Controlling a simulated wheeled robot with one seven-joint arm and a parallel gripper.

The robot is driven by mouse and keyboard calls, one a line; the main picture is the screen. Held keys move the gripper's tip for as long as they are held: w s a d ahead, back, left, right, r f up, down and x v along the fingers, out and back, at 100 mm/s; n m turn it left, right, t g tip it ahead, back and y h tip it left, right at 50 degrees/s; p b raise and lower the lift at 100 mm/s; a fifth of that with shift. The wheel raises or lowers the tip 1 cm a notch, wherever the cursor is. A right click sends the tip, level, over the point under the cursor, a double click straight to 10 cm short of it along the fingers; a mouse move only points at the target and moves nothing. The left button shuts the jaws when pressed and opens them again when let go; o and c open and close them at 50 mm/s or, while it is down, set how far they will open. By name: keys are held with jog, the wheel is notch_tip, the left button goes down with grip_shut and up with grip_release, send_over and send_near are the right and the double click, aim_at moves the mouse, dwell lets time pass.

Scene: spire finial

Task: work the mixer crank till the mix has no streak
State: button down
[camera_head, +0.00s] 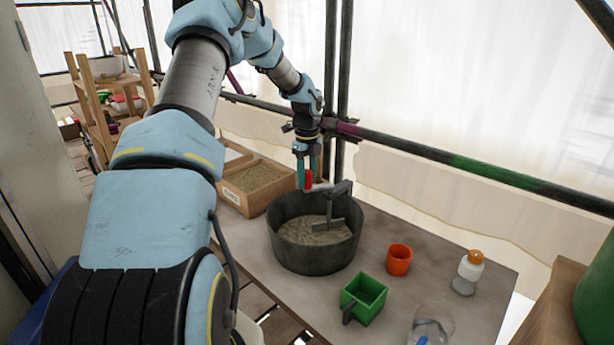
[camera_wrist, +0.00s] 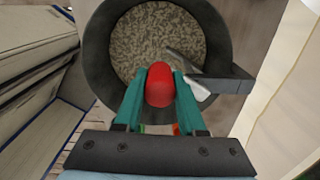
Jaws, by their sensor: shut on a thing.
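The mixer is a round dark tub (camera_head: 316,256) on the table, with a grey-brown speckled mix (camera_head: 312,231) inside. In the wrist view the mix (camera_wrist: 150,45) looks mottled light and dark. A dark bracket (camera_head: 338,205) stands at the tub's right rim and carries the crank. The crank has a pale arm (camera_wrist: 197,90) and a red knob (camera_head: 308,180). My gripper (camera_head: 307,178) is shut on the red knob (camera_wrist: 159,85), above the tub's back rim. Its teal fingers sit on both sides of the knob. Part of the mix is hidden behind the crank and bracket.
An orange cup (camera_head: 398,260), a green square scoop (camera_head: 363,299), a white bottle with an orange cap (camera_head: 468,272) and a clear container (camera_head: 431,328) are to the right. A scaffold rail (camera_head: 450,160) runs behind.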

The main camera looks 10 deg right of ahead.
jog(key=shift+w+m, duration=0.25)
jog(key=shift+m, duration=0.15)
jog(key=shift+c, duration=2.4)
grip_release()
notch_tip(320, 180, up, 11)
jog(key=b, duration=0.3)
jog(key=shift+f, duration=0.1)
